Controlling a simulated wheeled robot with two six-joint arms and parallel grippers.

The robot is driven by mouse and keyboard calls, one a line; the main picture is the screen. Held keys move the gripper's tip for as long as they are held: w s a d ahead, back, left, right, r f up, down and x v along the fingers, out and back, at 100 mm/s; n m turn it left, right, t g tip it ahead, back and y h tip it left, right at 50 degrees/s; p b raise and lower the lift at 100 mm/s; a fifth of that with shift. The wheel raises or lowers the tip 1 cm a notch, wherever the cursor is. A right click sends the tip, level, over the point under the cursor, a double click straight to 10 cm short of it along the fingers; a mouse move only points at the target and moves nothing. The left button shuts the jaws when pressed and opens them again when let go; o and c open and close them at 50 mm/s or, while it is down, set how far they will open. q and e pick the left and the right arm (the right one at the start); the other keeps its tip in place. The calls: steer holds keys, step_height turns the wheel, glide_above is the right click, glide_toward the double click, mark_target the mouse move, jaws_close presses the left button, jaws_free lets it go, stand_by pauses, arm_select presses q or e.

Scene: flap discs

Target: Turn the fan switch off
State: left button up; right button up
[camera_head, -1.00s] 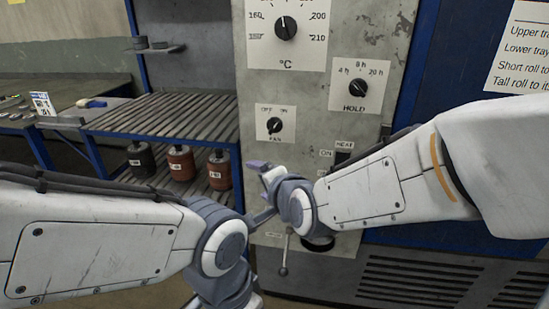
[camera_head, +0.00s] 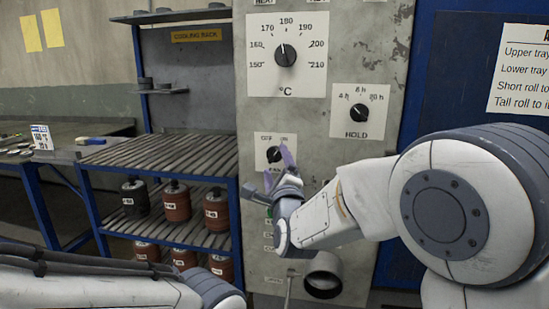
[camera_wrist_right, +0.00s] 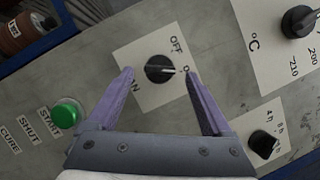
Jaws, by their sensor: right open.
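The fan switch is a black knob (camera_head: 274,154) on a white plate marked OFF and ON, low on the grey control panel. In the right wrist view the knob (camera_wrist_right: 159,69) sits between my finger tips in the picture, with its pointer toward the label partly hidden by a finger, beside OFF. My right gripper (camera_head: 277,168) is at the plate, its purple fingers open (camera_wrist_right: 160,76); I cannot tell whether they touch the knob. One finger hides part of the plate in the head view. My left gripper is out of view; only my left arm shows.
The temperature dial (camera_head: 285,55) and HOLD dial (camera_head: 359,113) are above and right of the switch. A green START button (camera_wrist_right: 67,112) is close by. A round pipe opening (camera_head: 323,277) is below. A cooling rack (camera_head: 170,146) with rolls underneath stands left.

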mark_target(274, 155)
steer(key=shift+x, duration=1.35)
jaws_close()
